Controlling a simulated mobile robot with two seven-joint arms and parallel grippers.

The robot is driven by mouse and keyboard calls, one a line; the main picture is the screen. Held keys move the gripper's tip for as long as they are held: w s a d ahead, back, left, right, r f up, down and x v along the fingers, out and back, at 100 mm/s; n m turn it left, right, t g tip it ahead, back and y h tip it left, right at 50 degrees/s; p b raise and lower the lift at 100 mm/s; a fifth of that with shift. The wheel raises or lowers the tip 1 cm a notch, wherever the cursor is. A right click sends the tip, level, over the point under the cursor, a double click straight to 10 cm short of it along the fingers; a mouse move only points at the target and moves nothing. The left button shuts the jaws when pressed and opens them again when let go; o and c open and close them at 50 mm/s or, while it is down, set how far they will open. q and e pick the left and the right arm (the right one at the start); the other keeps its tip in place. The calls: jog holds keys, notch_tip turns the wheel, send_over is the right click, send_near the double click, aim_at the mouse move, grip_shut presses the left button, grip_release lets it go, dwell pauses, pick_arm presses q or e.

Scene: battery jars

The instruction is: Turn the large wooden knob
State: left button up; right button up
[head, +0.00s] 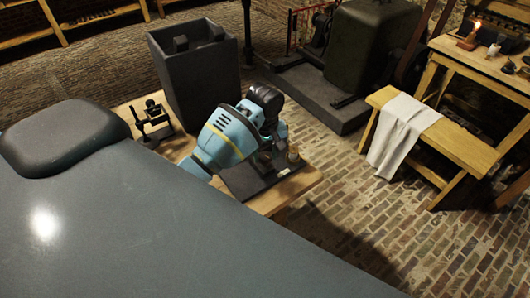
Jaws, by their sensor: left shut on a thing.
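The wooden knob (293,154) is a small brown, round-topped piece at the right end of a dark flat apparatus (245,183). The apparatus lies near the front right corner of a light wooden table (302,182). My left gripper (283,147) is right beside the knob, at the end of the blue arm and black wrist. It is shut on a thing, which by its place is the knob. The fingertips are small and dark, and their exact contact is hard to see. My right gripper is out of view.
A tall dark open box (190,85) stands at the table's back, with a small black apparatus (152,118) to its left. A wooden bench (450,140) with a white cloth (400,130) stands to the right. Brick floor (400,235) lies clear between.

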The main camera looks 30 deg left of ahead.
pick_arm(q)
jog(key=n, duration=0.5)
jog(key=shift+d+f+n, duration=0.1)
jog(key=shift+d+n, duration=0.05)
jog(key=shift+n, duration=0.15)
jog(key=n, duration=0.5)
jog(key=shift+n, duration=0.4)
jog(key=o, duration=1)
jog(key=shift+w, duration=0.1)
